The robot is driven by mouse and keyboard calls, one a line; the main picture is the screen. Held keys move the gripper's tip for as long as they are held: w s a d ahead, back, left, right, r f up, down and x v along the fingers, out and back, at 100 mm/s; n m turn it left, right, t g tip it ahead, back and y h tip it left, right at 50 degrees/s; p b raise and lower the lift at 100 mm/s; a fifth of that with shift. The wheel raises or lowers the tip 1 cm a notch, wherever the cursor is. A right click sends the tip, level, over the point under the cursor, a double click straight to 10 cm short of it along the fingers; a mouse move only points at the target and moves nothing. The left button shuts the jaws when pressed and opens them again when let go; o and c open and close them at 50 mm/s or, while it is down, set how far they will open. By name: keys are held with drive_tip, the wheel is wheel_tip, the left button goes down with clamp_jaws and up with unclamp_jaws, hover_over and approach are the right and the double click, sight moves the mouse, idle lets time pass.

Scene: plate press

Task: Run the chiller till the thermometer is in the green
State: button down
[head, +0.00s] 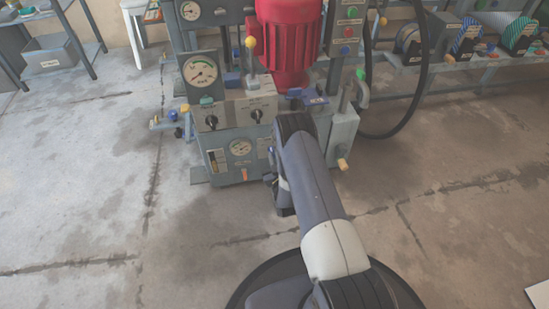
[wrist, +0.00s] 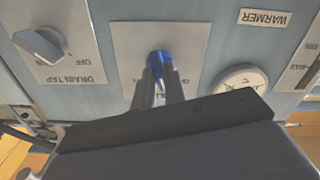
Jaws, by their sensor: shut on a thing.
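In the wrist view my gripper (wrist: 160,80) is shut on a small blue knob (wrist: 157,55) on a pale plate of a blue-grey panel. The label below this knob is mostly hidden by the fingers. A round dial (wrist: 240,82) sits just right of it, its lower part covered and its needle unclear. In the head view the press (head: 262,140) stands ahead. A small round dial (head: 240,147) is on its lower front, too small to read. My arm hides the lower right of the press and the fingertips.
A grey knob (wrist: 40,45) beside "OFF" and "DRAIN TAP" markings is left of my gripper. A "WARMER" label (wrist: 265,18) is at upper right. A large gauge (head: 202,74) and two dark knobs (head: 211,122) are higher on the press. A black hose (head: 412,105) loops at right. Floor at left is clear.

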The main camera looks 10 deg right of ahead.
drive_tip(key=m, duration=1.2)
drive_tip(key=shift+m, duration=0.3)
idle(0.4)
drive_tip(key=c, duration=1.5)
unclamp_jaws()
drive_tip(key=shift+o, duration=0.2)
